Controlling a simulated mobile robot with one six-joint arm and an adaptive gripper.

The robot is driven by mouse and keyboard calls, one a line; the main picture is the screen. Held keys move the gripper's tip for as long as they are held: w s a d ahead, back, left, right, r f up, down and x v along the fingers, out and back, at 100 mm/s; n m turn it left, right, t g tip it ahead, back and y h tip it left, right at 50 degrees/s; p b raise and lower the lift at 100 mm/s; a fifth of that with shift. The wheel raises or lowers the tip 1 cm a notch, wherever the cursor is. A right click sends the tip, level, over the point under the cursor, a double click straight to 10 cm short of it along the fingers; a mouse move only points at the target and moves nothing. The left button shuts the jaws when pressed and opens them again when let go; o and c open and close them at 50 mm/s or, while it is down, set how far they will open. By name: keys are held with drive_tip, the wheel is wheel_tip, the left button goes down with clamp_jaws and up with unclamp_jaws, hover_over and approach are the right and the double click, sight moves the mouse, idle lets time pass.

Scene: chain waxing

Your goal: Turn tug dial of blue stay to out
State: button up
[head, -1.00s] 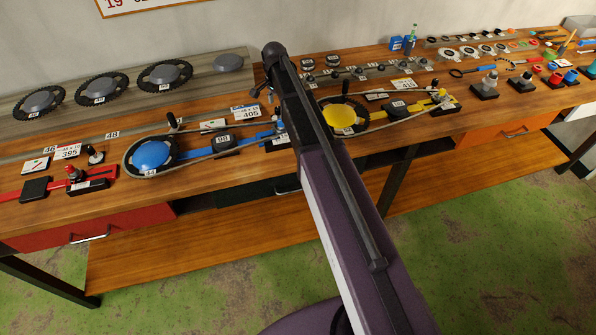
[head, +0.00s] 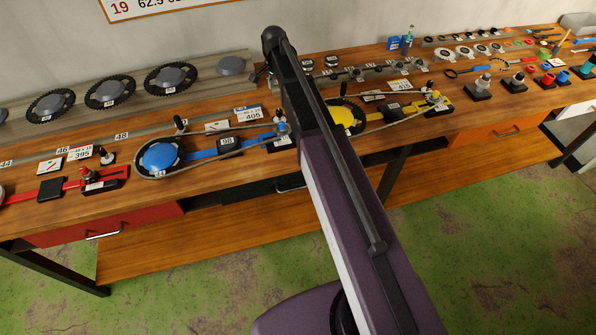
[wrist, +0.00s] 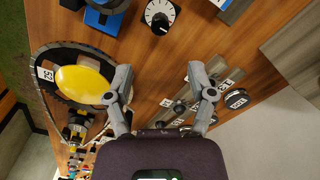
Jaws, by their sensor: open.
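The blue stay (head: 200,154) lies along the bench in the head view, with a blue disc (head: 162,157) at its left end. Its right end (head: 281,127) is close to my arm. In the head view my arm hides the gripper.
A yellow disc (wrist: 82,84) in a black ring lies left of my left finger. Small round parts on a rail (wrist: 188,104) lie near the right finger. A grey block (wrist: 295,45) stands at right. Bare wood lies between the fingers and the dial.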

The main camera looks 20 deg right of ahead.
drive_tip(key=s+f+n+b, duration=0.4)
drive_tip(key=s+f+b, duration=0.1)
drive_tip(key=s, duration=0.4)
drive_tip(key=s+f+n+b, duration=0.3)
drive_tip(key=s+f+b, duration=0.2)
drive_tip(key=s, duration=0.4)
drive_tip(key=s+f+n+b, duration=0.4)
drive_tip(key=s+f+b, duration=0.1)
drive_tip(key=s, duration=0.3)
drive_tip(key=shift+s+a+n+b, duration=0.25)
drive_tip(key=shift+s+n+b, duration=0.05)
drive_tip(key=shift+s+b, duration=0.1)
idle(0.8)
